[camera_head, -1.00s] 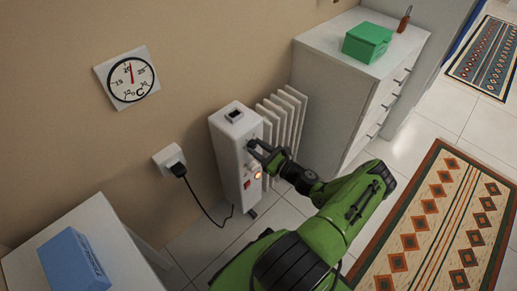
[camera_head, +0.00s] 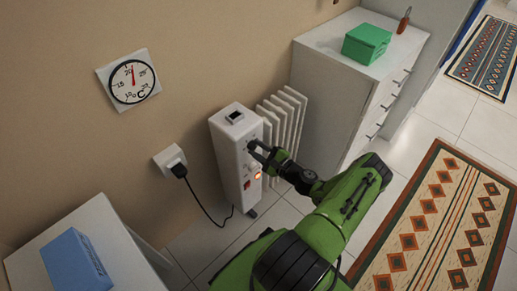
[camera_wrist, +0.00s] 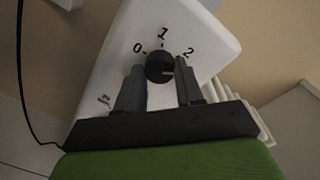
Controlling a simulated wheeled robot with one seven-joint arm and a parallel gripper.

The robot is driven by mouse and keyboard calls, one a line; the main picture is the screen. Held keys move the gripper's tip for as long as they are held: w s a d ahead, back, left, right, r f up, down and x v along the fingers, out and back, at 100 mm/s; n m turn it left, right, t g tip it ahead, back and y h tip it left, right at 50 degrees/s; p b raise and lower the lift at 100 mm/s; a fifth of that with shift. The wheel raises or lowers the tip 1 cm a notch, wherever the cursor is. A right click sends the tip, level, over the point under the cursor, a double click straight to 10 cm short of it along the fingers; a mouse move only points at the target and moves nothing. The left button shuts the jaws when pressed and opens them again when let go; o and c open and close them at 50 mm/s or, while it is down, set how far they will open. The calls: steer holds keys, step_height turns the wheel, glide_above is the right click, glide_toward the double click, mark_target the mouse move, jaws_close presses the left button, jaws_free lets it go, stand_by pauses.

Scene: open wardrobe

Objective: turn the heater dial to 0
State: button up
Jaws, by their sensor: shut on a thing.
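The heater (camera_head: 230,165) is a white upright unit with ribbed fins, standing against the wall. Its dial (camera_wrist: 160,66) is a round black knob on the front panel, with 0, 1 and 2 printed around it. A pale mark on the dial sits at its lower right, on the side of the 2 and not at the 0. My gripper (camera_wrist: 160,80) has one finger on each side of the dial and is shut on it. In the head view my gripper (camera_head: 259,152) is at the upper front of the heater, hiding the dial's details.
An orange light (camera_head: 258,175) glows below the dial beside a red switch (camera_head: 246,185). A black cord runs to a wall plug (camera_head: 178,169). A white drawer cabinet (camera_head: 335,75) stands right of the fins. A white table (camera_head: 105,220) is at left; a rug (camera_head: 440,220) lies at right.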

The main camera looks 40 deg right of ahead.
steer(key=n+p, duration=0.1)
steer(key=n, duration=0.6)
steer(key=shift+h, duration=0.3)
steer(key=n, duration=0.3)
steer(key=shift+r+p, duration=0.1)
steer(key=shift+p, duration=0.3)
steer(key=n, duration=0.3)
steer(key=shift+a+n+h+p, duration=0.1)
steer(key=shift+n+h+p, duration=0.2)
steer(key=shift+n+p, duration=0.1)
steer(key=n+p, duration=0.1)
steer(key=n, duration=0.2)
steer(key=n+p, duration=0.1)
steer(key=n, duration=0.3)
steer(key=shift+a+h, duration=0.1)
steer(key=shift+h, duration=0.3)
steer(key=n+p, duration=0.2)
steer(key=n, duration=0.2)
steer(key=shift+n+p, duration=0.55)
steer(key=shift+n, duration=0.85)
